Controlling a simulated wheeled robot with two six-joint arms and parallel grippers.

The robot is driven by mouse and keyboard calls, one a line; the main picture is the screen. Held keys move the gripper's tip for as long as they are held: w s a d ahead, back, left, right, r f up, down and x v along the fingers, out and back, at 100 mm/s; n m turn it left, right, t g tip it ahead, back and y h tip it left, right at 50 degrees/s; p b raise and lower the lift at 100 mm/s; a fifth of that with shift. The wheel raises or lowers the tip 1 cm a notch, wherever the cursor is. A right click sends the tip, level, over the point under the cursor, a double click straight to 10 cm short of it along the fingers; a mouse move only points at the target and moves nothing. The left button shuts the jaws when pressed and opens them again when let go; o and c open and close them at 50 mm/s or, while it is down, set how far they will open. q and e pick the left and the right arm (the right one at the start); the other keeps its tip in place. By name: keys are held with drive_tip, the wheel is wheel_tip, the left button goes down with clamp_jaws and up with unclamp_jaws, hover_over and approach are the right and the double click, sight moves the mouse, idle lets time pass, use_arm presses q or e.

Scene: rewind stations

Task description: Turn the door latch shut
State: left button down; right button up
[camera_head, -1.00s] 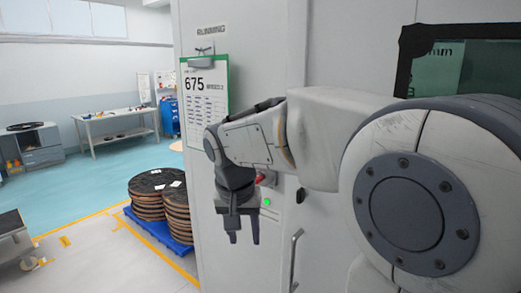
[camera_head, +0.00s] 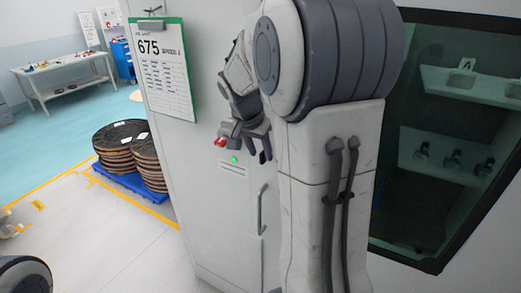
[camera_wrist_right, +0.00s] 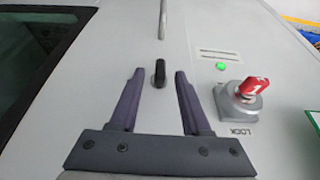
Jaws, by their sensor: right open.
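A small black upright latch (camera_wrist_right: 159,73) stands out from the pale cabinet door in the right wrist view. My right gripper (camera_wrist_right: 160,76) is open, with one finger on each side of the latch. A gap shows on both sides, and contact cannot be made out. In the head view my right gripper (camera_head: 257,149) is at the cabinet front, partly behind my own arm. A red-handled switch (camera_wrist_right: 252,88) on a grey base, marked LOCK, sits to the right of the fingers. My left gripper is not in view.
A green light (camera_wrist_right: 221,67) glows by the red switch. A door handle (camera_head: 262,210) is below the gripper in the head view. A clipboard (camera_head: 163,70) hangs left. A dark window (camera_head: 420,210) is right. Stacked reels (camera_head: 120,140) stand on a blue pallet (camera_head: 130,184).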

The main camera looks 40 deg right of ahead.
drive_tip(key=shift+x, duration=0.9)
clamp_jaws()
